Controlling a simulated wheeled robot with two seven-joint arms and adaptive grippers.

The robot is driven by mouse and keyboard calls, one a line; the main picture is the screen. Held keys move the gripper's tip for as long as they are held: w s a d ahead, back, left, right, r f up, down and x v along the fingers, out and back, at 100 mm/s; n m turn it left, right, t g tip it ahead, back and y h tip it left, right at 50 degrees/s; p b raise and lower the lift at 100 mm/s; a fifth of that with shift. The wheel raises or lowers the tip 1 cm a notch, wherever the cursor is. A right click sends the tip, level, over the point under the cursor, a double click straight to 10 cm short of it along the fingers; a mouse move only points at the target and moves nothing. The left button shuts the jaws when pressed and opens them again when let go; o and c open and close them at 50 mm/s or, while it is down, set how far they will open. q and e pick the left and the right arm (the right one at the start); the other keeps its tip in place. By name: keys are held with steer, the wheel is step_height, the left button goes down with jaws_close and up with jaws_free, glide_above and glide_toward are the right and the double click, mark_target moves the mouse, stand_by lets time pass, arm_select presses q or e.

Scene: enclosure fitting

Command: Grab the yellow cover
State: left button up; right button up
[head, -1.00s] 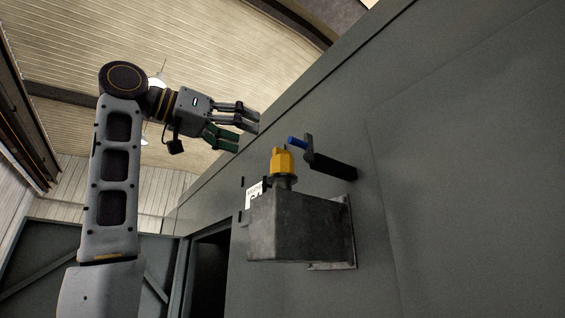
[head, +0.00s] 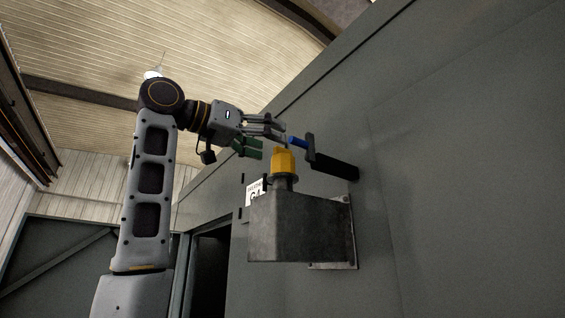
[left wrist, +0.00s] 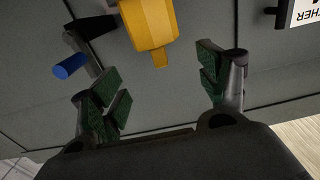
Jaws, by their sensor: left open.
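The yellow cover (head: 284,162) sits upright on a fitting on top of a grey metal box fixed to the wall. In the left wrist view the yellow cover (left wrist: 151,22) shows at the top, beyond the fingertips and between the lines of the two fingers. My left gripper (head: 264,138) is open and empty, just to the left of the cover and slightly above it in the head view. Its green-padded fingers are spread wide in the left wrist view (left wrist: 160,88). They look apart from the cover. My right gripper is not in view.
The grey box (head: 300,228) juts from the grey wall below the cover. A black bracket with a blue-tipped handle (head: 298,142) stands close behind the cover to the right. A white sign (head: 255,190) is beside the box. A dark doorway (head: 208,270) is at lower left.

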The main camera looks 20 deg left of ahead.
mark_target(274, 148)
arm_select(q)
steer(key=shift+w+d+f+p, duration=0.2)
steer(key=shift+w+d+p, duration=0.2)
steer(key=shift+w, duration=0.3)
steer(key=shift+w+d+f+p, duration=0.2)
steer(key=shift+w+d+p, duration=0.2)
steer(key=shift+w, duration=0.3)
steer(key=shift+x, duration=1.05)
steer(key=shift+s, duration=0.1)
steer(key=c, duration=0.8)
